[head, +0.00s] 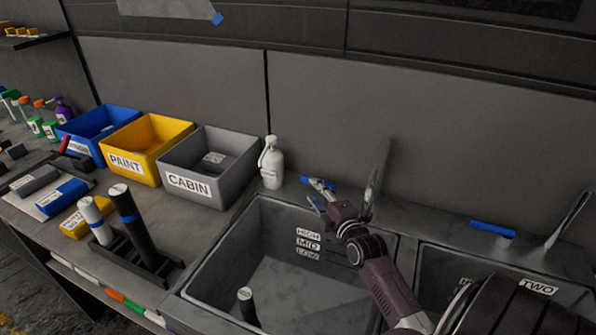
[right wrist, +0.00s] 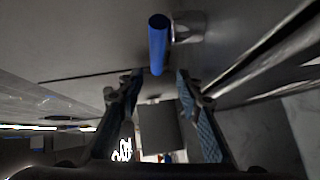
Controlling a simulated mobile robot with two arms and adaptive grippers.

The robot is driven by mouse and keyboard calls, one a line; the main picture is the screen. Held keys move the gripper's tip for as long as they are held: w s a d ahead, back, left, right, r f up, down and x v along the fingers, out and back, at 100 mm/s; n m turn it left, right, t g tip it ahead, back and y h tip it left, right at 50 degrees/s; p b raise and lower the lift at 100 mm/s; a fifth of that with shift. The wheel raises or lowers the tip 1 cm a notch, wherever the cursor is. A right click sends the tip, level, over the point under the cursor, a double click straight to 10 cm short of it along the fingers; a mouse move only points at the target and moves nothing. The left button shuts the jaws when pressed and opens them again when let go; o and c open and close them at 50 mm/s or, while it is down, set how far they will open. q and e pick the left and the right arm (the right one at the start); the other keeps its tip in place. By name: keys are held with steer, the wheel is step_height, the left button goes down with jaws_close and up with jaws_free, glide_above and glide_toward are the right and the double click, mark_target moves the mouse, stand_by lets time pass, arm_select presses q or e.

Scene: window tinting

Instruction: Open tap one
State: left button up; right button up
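Tap one stands behind the left sink (head: 225,258), with a tall metal spout (head: 378,180) and a blue lever handle (head: 331,184), partly hidden by my right gripper in the head view. My right gripper (head: 317,193) reaches over the sink to the handle. In the right wrist view the blue handle (right wrist: 158,45) lies ahead of the fingertips, roughly centred between the two fingers. The right gripper (right wrist: 160,82) is open, with nothing held between its fingers. Whether a finger touches the handle I cannot tell. My left gripper is not in view.
A white bottle (head: 272,163) stands left of the tap. Grey (head: 226,152), yellow (head: 150,133) and blue (head: 95,122) bins line the counter. A dark roll (head: 246,306) stands in the sink. The second sink has its own blue handle (head: 492,228) at right.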

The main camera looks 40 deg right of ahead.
mark_target(307, 179)
steer(key=shift+w+d+f, duration=0.1)
steer(key=shift+w+d, duration=0.05)
steer(key=shift+w, duration=0.7)
steer(key=shift+w+d+r, duration=0.15)
steer(key=shift+w+r, duration=0.1)
steer(key=shift+w, duration=0.05)
steer(key=shift+x, duration=2.15)
steer(key=shift+w+d+f, duration=0.1)
steer(key=shift+w+f, duration=0.1)
steer(key=shift+w, duration=0.1)
steer(key=shift+w+r, duration=0.1)
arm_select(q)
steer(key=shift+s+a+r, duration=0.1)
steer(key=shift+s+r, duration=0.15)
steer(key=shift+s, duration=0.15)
arm_select(e)
jaws_close()
